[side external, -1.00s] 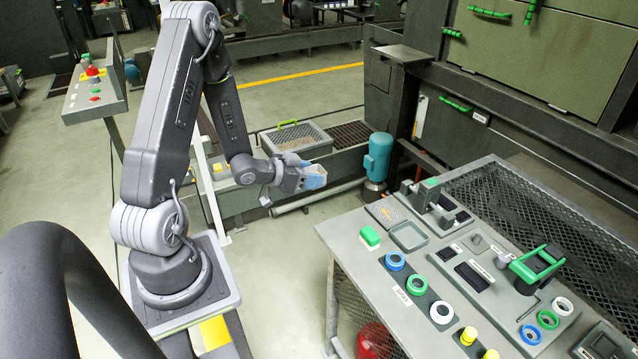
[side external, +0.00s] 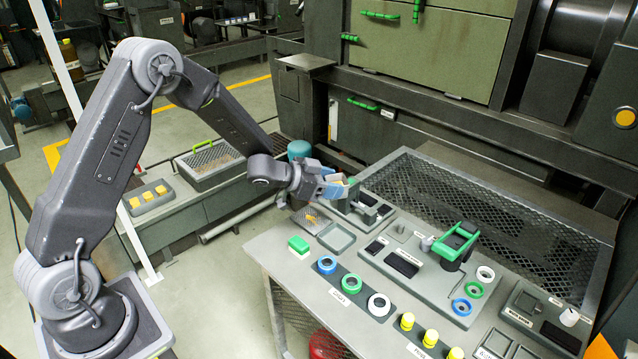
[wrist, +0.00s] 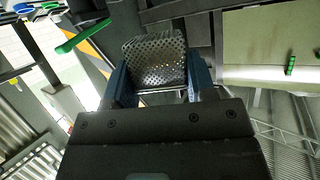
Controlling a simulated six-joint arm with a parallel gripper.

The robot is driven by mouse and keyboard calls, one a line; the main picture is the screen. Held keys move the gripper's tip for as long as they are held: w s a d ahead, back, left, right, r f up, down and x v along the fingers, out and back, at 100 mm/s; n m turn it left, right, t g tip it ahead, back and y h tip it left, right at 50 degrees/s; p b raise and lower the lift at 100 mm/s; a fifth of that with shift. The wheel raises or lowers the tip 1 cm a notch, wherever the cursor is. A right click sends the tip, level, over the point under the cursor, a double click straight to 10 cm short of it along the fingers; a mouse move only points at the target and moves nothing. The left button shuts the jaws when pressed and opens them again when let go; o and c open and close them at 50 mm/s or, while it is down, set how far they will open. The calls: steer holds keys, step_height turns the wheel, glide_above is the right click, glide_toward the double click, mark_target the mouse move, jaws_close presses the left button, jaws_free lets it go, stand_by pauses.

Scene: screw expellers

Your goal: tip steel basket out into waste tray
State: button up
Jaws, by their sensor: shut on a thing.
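My gripper (side external: 328,188) has blue fingers and is shut on the steel basket. In the wrist view the basket's perforated metal wall (wrist: 155,62) shows between the blue fingers. In the side view the small basket is partly hidden by the fingers, above the back left part of the bench. I cannot tell its exact tilt or what is in it. Below it lies a speckled grey plate (side external: 300,222) with a small orange mark. A shallow square grey tray (side external: 337,238) is set beside it; I cannot tell which of these is the waste tray.
A green block (side external: 298,245), coloured rings (side external: 352,284) and yellow knobs (side external: 407,321) stand on the bench. A dark upright fixture (side external: 365,210) is close to the right of my gripper. A mesh bin with a green handle (side external: 204,146) sits behind left.

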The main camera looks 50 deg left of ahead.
steer(key=m, duration=0.1)
steer(key=m+t+y, duration=0.1)
steer(key=m+y, duration=0.1)
steer(key=shift+s+d+r+m, duration=0.1)
steer(key=shift+d+r+m, duration=0.05)
steer(key=shift+r+m, duration=0.15)
steer(key=m+t, duration=0.1)
steer(key=m+t+y, duration=0.1)
steer(key=m, duration=0.1)
steer(key=shift+s+d+r+y, duration=0.1)
steer(key=shift+r+y, duration=0.05)
steer(key=shift+y, duration=0.15)
steer(key=m, duration=0.1)
steer(key=m+t, duration=0.1)
steer(key=m, duration=0.1)
steer(key=shift+s+d+r+y, duration=0.15)
steer(key=shift+d+y, duration=0.15)
steer(key=shift+a+r, duration=0.1)
steer(key=shift+m+t, duration=0.3)
steer(key=shift+m, duration=0.2)
